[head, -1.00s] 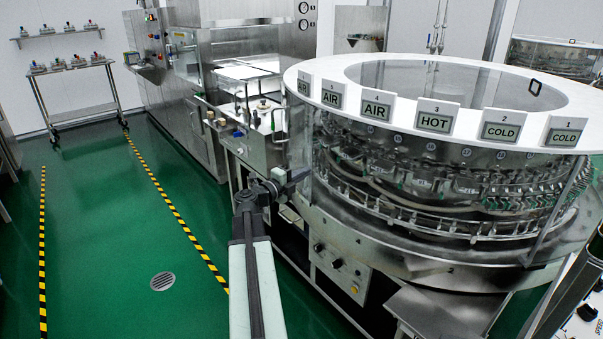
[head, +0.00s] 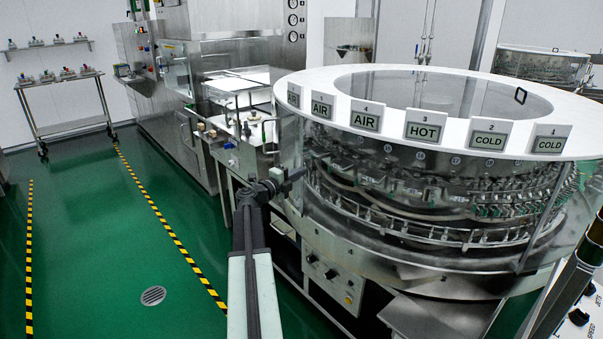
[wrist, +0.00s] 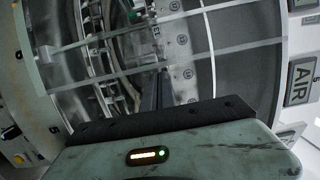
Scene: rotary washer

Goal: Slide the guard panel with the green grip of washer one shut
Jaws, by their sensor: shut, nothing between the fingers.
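The round washer (head: 330,215) with a white top ring and clear curved guards fills the right of the head view; which washer number it bears I cannot read. My gripper (head: 293,176) is shut and empty, close to the left part of the curved guard. I cannot tell whether it touches. In the wrist view, my narrow dark fingers (wrist: 158,92) point at the clear guard and its metal strips. A small green piece (wrist: 133,13) shows at the top of that view, perhaps the green grip. I cannot make out the guard panel's edges or how far it stands open.
A steel bench with fittings (head: 240,145) adjoins the washer on the left. A control box with knobs (head: 330,275) sits below the washer. The green floor (head: 95,225) at left is clear between striped lines. A trolley (head: 75,105) stands at the back left.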

